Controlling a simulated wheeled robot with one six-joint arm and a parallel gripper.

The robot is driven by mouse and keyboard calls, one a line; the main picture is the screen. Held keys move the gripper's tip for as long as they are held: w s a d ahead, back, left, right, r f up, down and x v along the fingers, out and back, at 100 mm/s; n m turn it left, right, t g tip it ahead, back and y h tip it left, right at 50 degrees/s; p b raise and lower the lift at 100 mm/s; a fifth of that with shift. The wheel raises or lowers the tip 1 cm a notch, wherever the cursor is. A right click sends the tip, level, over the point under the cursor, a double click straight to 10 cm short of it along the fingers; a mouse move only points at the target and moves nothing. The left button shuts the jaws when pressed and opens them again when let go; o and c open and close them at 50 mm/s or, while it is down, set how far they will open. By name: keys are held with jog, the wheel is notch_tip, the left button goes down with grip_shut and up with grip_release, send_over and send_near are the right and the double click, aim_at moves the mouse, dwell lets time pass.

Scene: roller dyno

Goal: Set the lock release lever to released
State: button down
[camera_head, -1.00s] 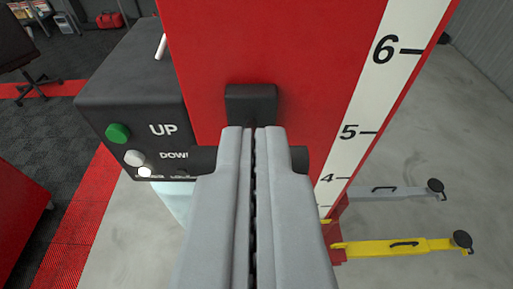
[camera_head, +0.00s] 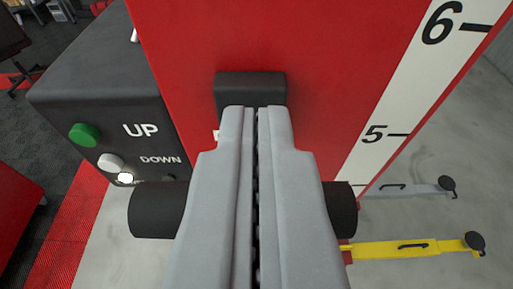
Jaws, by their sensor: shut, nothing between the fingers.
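The lock release lever shows as a thick black cross-bar (camera_head: 158,210), its two round ends sticking out left and right of my gripper. Its middle is hidden by the fingers. A black block (camera_head: 250,88) on the red post, just beyond the fingertips, appears to be its mount. My gripper (camera_head: 255,110) is shut and empty, its fingers pointing at the post, with the tips over the lower edge of the block in the picture. The fingers pass over the bar in the picture; whether they touch it I cannot tell.
A black control box (camera_head: 80,75) with UP and DOWN buttons stands close on the left of the red post (camera_head: 330,60). A white numbered scale (camera_head: 400,105) runs along the post's right side. A yellow lift arm (camera_head: 400,249) lies low at right over grey floor.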

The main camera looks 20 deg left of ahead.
jog(key=shift+s+f, duration=0.25)
jog(key=shift+f, duration=0.15)
jog(key=shift+d, duration=0.1)
